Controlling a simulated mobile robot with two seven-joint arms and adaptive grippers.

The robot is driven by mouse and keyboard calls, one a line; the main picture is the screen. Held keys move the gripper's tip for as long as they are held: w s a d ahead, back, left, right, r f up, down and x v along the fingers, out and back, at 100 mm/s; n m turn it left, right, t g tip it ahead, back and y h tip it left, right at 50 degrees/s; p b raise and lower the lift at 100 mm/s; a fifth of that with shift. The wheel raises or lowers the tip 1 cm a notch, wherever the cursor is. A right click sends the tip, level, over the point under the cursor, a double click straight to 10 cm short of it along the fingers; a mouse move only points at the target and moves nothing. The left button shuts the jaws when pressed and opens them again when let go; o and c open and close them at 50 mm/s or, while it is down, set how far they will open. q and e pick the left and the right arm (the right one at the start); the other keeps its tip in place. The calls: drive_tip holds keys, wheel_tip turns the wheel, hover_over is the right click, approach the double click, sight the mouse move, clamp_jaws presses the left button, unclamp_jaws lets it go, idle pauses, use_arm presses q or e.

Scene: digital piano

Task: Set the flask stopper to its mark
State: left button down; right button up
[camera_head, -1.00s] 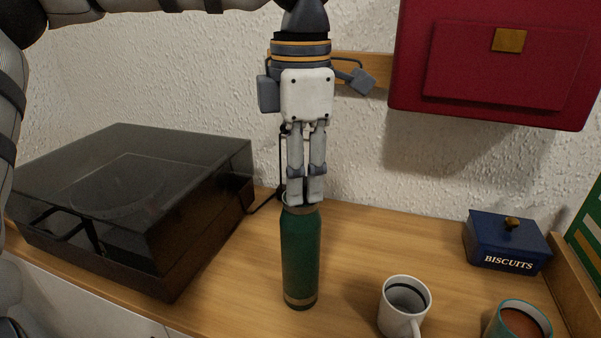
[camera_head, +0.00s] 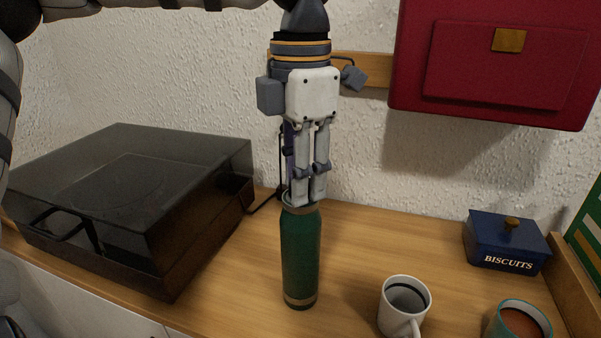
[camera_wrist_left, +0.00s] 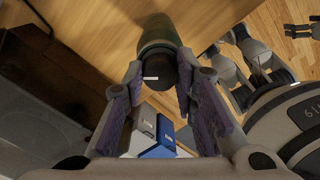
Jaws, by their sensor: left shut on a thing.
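The green flask (camera_head: 300,258) stands upright on the wooden top, with metal bands at its neck and base. My left gripper (camera_head: 307,194) points straight down over its mouth. In the left wrist view the same gripper (camera_wrist_left: 160,76) has one finger on each side of the dark, round stopper (camera_wrist_left: 165,68) and is shut on it. A short white line (camera_wrist_left: 151,78) shows on the stopper's face. The flask body (camera_wrist_left: 158,32) shows behind it. In the head view the fingers hide the stopper. I cannot make out a matching mark on the flask.
A dark-lidded turntable (camera_head: 130,200) stands left of the flask. A white mug (camera_head: 404,300) and a teal-rimmed cup (camera_head: 520,322) stand at front right. A blue biscuit tin (camera_head: 507,243) is farther right. A red box (camera_head: 495,65) hangs on the wall.

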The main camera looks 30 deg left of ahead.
use_arm(q)
drive_tip(key=c, duration=1.3)
unclamp_jaws()
wheel_tip(320, 180, up, 12)
